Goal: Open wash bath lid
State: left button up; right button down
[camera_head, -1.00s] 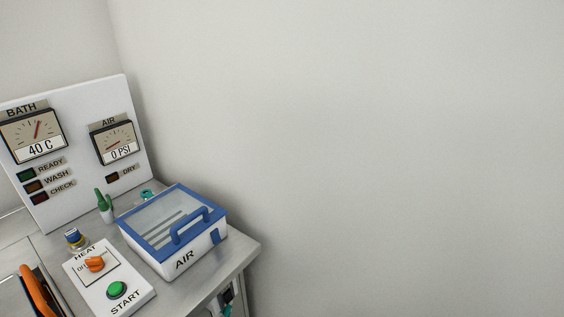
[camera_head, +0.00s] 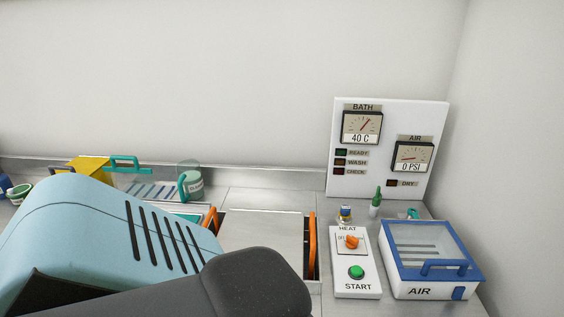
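A flat steel panel (camera_head: 262,230), which looks like the closed wash bath lid, lies in the counter at the middle of the head view. An orange handle (camera_head: 312,246) stands along its right side. A second orange handle (camera_head: 210,218) shows at its left side, partly covered. The panel's front left part is hidden behind a large light blue and dark grey body that appears to be my own arm. Neither of my grippers is visible.
Right of the panel are a control box (camera_head: 356,258) with an orange knob and green button, and a blue-lidded AIR box (camera_head: 427,257). A gauge board (camera_head: 387,150) stands behind. At left are a yellow container (camera_head: 88,168) and a jar (camera_head: 191,181). A wall closes the right side.

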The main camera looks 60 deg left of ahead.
aim_at(283, 231)
jog(key=u, duration=2.05)
